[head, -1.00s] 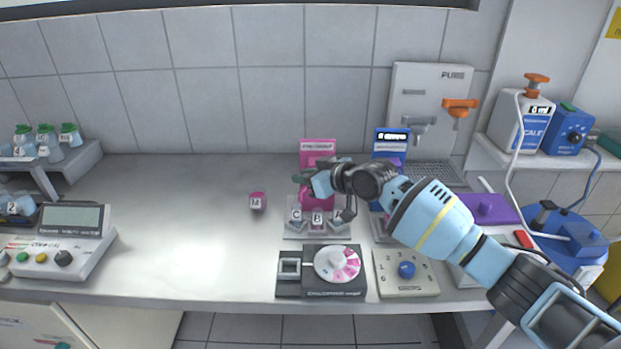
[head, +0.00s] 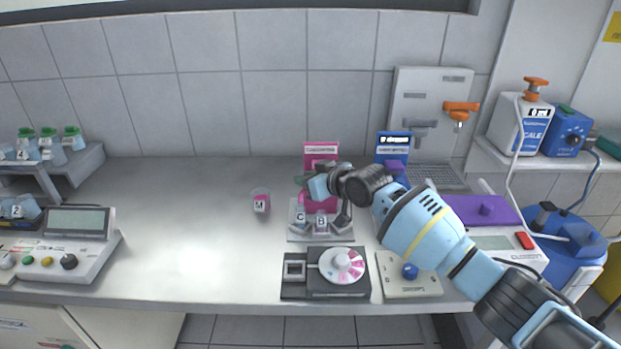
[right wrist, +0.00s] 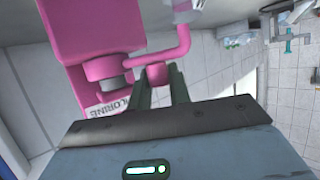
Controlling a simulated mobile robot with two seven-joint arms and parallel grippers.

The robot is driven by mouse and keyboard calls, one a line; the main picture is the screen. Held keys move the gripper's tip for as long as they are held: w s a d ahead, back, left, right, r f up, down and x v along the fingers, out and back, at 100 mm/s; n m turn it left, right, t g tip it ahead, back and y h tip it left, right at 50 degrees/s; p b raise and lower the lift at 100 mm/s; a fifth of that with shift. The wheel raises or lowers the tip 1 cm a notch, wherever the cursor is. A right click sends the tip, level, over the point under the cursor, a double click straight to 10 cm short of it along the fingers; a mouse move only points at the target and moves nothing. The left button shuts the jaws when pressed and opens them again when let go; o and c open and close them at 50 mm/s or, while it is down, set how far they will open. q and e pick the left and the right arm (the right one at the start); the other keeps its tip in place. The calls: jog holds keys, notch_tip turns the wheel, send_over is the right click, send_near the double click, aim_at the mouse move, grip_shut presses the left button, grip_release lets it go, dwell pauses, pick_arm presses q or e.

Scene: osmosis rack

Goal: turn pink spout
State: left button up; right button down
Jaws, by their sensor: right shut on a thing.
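The pink chlorine dispenser (head: 321,150) stands towards the back of the bench, partly hidden by my right arm. Its pink spout (right wrist: 172,60) shows close up in the right wrist view, a bent pipe with a rounded lower part. My right gripper (head: 303,182) reaches the spout from the right. In the right wrist view, its fingers (right wrist: 160,88) are shut on the rounded part of the spout. In the head view, the spout and fingertips are too small and covered to see clearly. My left gripper is not in view.
Cups C (head: 300,222) and B (head: 321,224) stand on the dispenser's base, below my right arm. Cup M (head: 260,203) stands alone to the left. A device with a pink-and-white dial (head: 342,264) lies in front. The bench's left middle is clear.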

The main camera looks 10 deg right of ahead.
jog(key=c, duration=1.6)
grip_release()
jog(key=shift+a, duration=0.1)
